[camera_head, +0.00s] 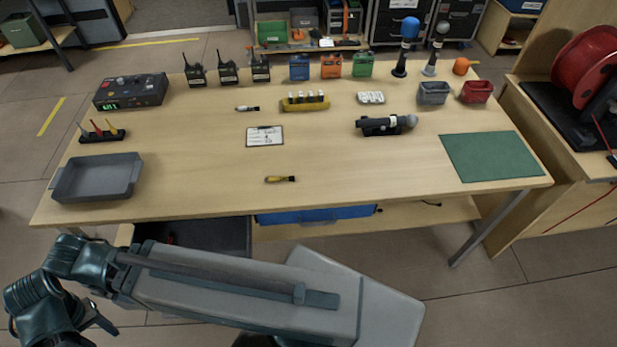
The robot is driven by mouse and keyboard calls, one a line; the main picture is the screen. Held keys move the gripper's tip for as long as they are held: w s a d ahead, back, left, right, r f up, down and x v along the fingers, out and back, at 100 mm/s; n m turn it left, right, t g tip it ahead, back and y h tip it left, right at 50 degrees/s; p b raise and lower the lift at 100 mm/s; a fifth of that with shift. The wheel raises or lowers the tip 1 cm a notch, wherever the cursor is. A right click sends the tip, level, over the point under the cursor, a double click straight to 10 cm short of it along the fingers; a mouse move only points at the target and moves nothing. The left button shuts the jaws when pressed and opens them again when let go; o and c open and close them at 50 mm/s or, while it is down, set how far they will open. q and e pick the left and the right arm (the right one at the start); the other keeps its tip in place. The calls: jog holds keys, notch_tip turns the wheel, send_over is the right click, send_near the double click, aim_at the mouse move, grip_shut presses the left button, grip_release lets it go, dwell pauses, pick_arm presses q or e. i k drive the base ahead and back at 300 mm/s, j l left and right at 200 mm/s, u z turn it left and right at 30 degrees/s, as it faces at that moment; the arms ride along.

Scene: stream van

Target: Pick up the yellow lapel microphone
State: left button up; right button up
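A small dark rack (87,138) at the table's left holds a few small upright pieces with white, red and yellow tops. The yellow piece (112,128) at its right end may be the yellow lapel microphone; it is too small to be sure. A yellow-handled piece with a dark tip (278,179) lies alone near the front middle of the table. The dark wrist of my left arm is at the lower left, below the table's front edge and apart from all these. Its fingers cannot be made out clearly. My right gripper is not in view.
A grey tray (61,193) stands just in front of the rack, and a black control box (131,103) behind it. A clipboard (265,143), a handheld microphone (405,121) and a green mat (462,178) lie further right. The table's front middle is mostly clear.

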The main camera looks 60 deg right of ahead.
aim_at(273, 179)
jog(key=z, duration=1.35)
jog(key=i+l, duration=0.1)
jog(key=l, duration=0.2)
jog(key=i+l, duration=0.15)
jog(key=l, duration=0.15)
jog(key=i+l, duration=0.1)
jog(key=l, duration=0.2)
